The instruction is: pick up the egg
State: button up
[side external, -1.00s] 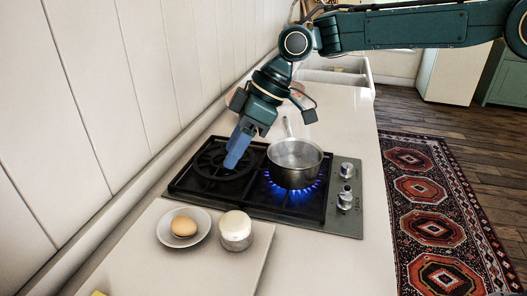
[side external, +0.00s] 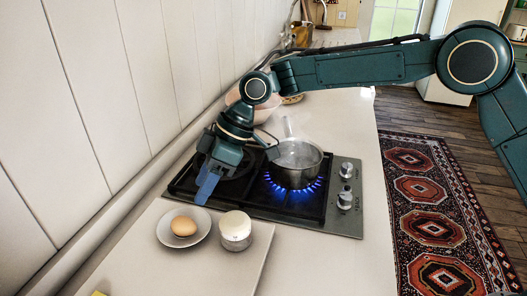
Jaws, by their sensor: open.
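A brown egg (side external: 184,226) lies in a small white dish (side external: 164,238) on a pale board at the front of the counter. My gripper (side external: 204,197) has blue fingers and points downward just behind the dish, above the near-left edge of the hob. It is apart from the egg and holds nothing that I can see. The fingers overlap in this view, so the gap between them is hard to make out.
A metal pot (side external: 296,163) stands over a lit blue flame on the gas hob (side external: 318,219), right of my gripper. A small metal cup with a white top (side external: 236,230) stands right of the dish. The wall is close on the left. Counter right of the board is clear.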

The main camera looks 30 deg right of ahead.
aim_at(187, 219)
jog(key=shift+x, duration=2.05)
jog(key=shift+x, duration=2.55)
jog(key=shift+s, duration=0.1)
jog(key=c, duration=0.4)
